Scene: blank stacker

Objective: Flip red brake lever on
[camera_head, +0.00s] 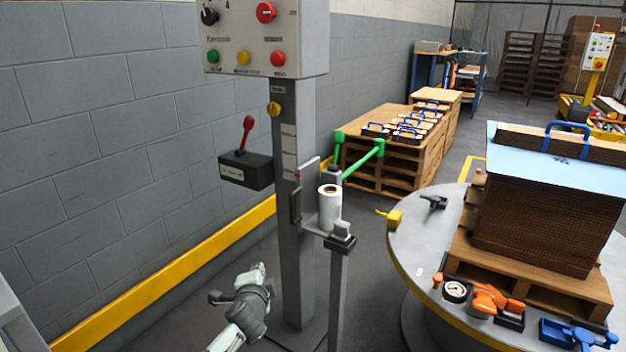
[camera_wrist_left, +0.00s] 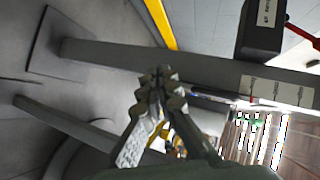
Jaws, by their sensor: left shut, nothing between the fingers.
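The red brake lever (camera_head: 246,132) stands up, leaning slightly right, from a black box (camera_head: 245,170) on the left side of a grey post (camera_head: 294,240). My left gripper (camera_head: 262,272) is low in front of the post, below and apart from the lever. In the left wrist view its fingertips (camera_wrist_left: 160,78) meet and hold nothing. That view also shows the black box (camera_wrist_left: 258,30) and part of the red lever (camera_wrist_left: 302,38) at the upper right. My right gripper is in neither view.
A control panel (camera_head: 262,40) with several buttons tops the post. A white roll (camera_head: 330,210) on a stand is right of the post. A round table (camera_head: 405,255) with a stacked load is at the right. A yellow rail (camera_head: 170,275) runs along the wall.

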